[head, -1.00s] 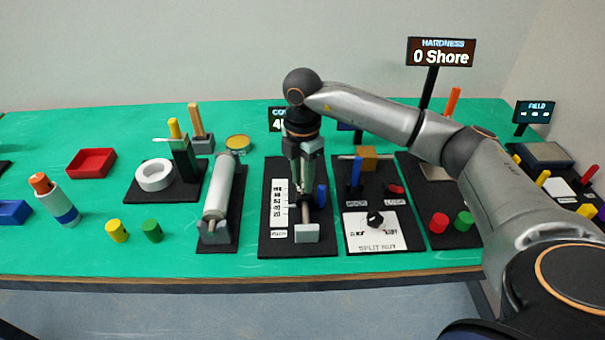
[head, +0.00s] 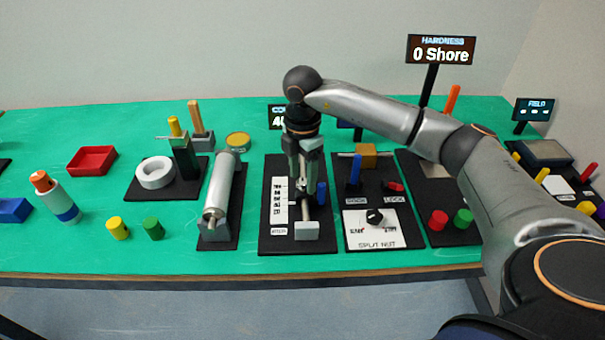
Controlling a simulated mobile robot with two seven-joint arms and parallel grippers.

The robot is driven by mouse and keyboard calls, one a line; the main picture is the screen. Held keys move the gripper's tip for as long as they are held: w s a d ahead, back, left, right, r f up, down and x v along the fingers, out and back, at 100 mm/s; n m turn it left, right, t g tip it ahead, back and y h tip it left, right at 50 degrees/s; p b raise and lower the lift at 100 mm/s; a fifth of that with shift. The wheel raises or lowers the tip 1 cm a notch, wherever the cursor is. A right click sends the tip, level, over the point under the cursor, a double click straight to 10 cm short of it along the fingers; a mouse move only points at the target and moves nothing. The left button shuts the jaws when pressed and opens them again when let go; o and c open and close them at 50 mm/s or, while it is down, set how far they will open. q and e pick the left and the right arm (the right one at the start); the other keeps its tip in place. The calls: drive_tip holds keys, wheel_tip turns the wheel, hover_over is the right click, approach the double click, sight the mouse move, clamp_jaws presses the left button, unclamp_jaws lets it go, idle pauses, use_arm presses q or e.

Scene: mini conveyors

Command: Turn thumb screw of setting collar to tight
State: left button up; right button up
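The setting collar device stands on a black base (head: 280,246) with a white printed scale (head: 280,204) and a rod ending in a grey block (head: 307,231) at the front. A blue upright piece (head: 321,193) stands at its right side. My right gripper (head: 305,195) points straight down over the rod, at the collar. The gripper hides most of the collar and its thumb screw, so I cannot tell the screw's setting or whether the fingers touch it. The finger gap is too small and dark to judge. My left gripper is not in view.
To the right is a split nut panel (head: 357,236) with a black knob, a blue lever (head: 355,170) and a red switch (head: 393,186). To the left is a grey roller (head: 219,190) on a black base. A sign behind is partly hidden by my arm.

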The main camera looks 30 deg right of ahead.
sight(303, 182)
wheel_tip(303, 182, up, 12)
drive_tip(key=shift+r, duration=0.25)
idle(0.5)
drive_tip(key=shift+s, duration=0.1)
idle(0.4)
